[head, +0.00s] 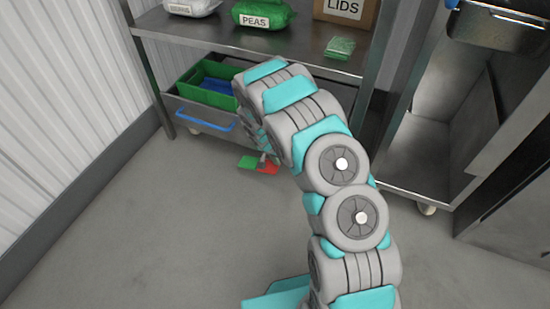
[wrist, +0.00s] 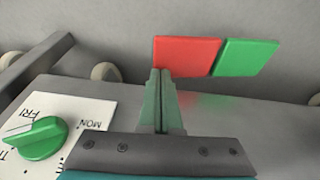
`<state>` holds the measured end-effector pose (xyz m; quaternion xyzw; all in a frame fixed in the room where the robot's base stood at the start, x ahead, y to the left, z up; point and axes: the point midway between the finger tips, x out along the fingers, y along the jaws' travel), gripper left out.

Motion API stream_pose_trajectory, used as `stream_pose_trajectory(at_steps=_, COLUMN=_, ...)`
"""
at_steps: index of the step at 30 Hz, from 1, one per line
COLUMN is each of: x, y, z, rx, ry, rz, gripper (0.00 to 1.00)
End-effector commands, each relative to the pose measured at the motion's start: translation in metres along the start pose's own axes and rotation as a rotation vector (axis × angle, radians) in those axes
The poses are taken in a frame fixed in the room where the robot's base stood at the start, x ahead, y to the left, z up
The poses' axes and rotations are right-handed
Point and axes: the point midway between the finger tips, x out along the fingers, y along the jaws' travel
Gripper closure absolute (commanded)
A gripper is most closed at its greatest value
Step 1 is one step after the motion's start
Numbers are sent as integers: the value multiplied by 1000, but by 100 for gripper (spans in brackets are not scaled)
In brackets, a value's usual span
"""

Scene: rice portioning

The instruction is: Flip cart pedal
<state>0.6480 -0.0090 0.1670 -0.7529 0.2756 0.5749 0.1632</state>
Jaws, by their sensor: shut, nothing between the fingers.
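The cart pedal has a red half (head: 267,168) and a green half (head: 247,162), low near the floor in front of the cart (head: 205,117). In the wrist view the red half (wrist: 187,54) is left of the green half (wrist: 246,57), and the green half looks angled against the red. My gripper (wrist: 160,76) is shut and empty, its fingertips overlapping the lower left edge of the red half. I cannot tell whether they touch it. In the head view my arm hides most of the gripper.
A card with day names and a green knob (wrist: 40,138) shows beside the gripper. The cart has a blue handle (head: 206,121) and stands under a metal shelf (head: 230,40) with bags and a LIDS box (head: 345,12). Floor (head: 150,230) at left is clear.

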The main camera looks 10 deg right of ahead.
Motion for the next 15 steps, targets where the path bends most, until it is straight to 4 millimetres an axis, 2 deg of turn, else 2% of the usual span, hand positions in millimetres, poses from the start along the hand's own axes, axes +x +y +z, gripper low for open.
stream_pose_trajectory(at_steps=9, x=1, y=1, z=0, rx=5, ry=-2, rz=-10, gripper=100)
stream_pose_trajectory(at_steps=15, x=8, y=8, z=3, rx=34, ry=-12, rz=-100, gripper=100)
